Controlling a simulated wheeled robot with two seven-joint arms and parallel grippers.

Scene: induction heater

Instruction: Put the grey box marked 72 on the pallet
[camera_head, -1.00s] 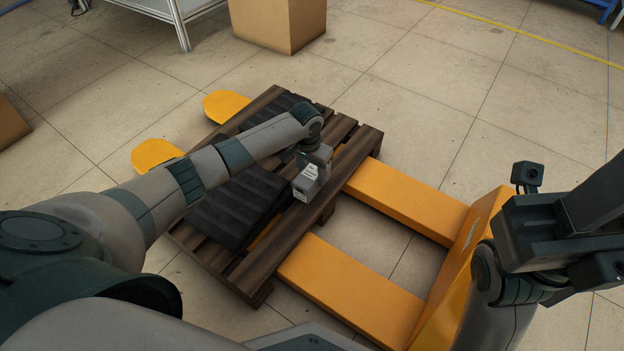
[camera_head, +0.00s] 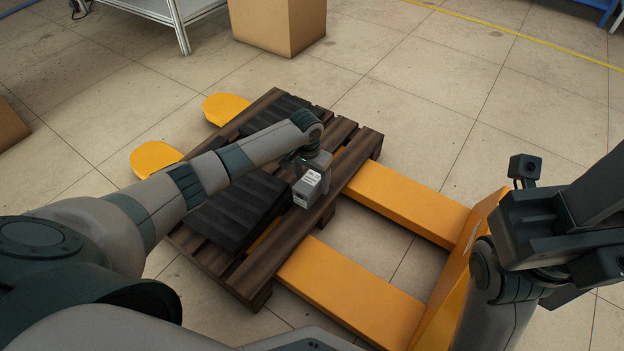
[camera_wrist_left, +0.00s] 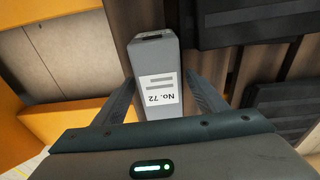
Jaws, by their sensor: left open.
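The grey box (camera_head: 306,193) with a white label stands on the wooden pallet (camera_head: 250,281), near its right edge. In the left wrist view the grey box (camera_wrist_left: 152,52) shows its label, which reads No. 72 upside down. My left gripper (camera_head: 308,168) is over the pallet, right at the box. In the left wrist view its two fingers (camera_wrist_left: 160,92) are apart, one on each side of the box, with visible gaps. The underside of the box is hidden. My right arm is at the right edge of the head view; its fingers cannot be made out.
Black ribbed items (camera_head: 236,207) lie on the pallet beside the box. A yellow pallet jack (camera_head: 352,292) has its forks under the pallet. A cardboard box (camera_head: 277,24) stands on the floor behind. The tiled floor at the upper right is clear.

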